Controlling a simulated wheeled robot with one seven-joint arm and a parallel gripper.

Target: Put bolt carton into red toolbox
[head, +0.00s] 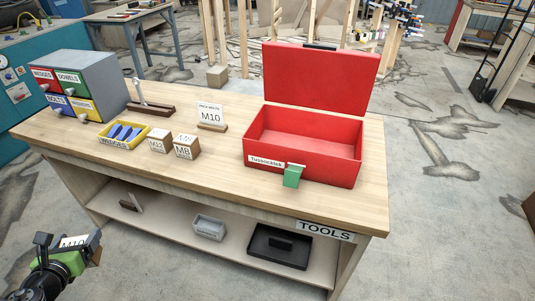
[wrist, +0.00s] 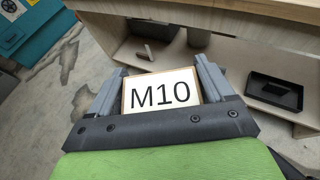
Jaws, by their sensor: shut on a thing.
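The bolt carton (wrist: 160,94), a small box with a white label reading M10, sits between the two grey fingers of my gripper (wrist: 161,72). My gripper (head: 84,246) is shut on it. In the head view the carton (head: 76,241) is at the lower left, in front of the workbench and apart from it, partly hidden by the gripper. The red toolbox (head: 325,166) stands on the right part of the bench top, far to the right of my gripper. Its lid (head: 318,80) is up and the visible inside looks empty.
A green object (head: 293,175) is at the toolbox's front. A black tray (head: 278,248) lies on the lower shelf.

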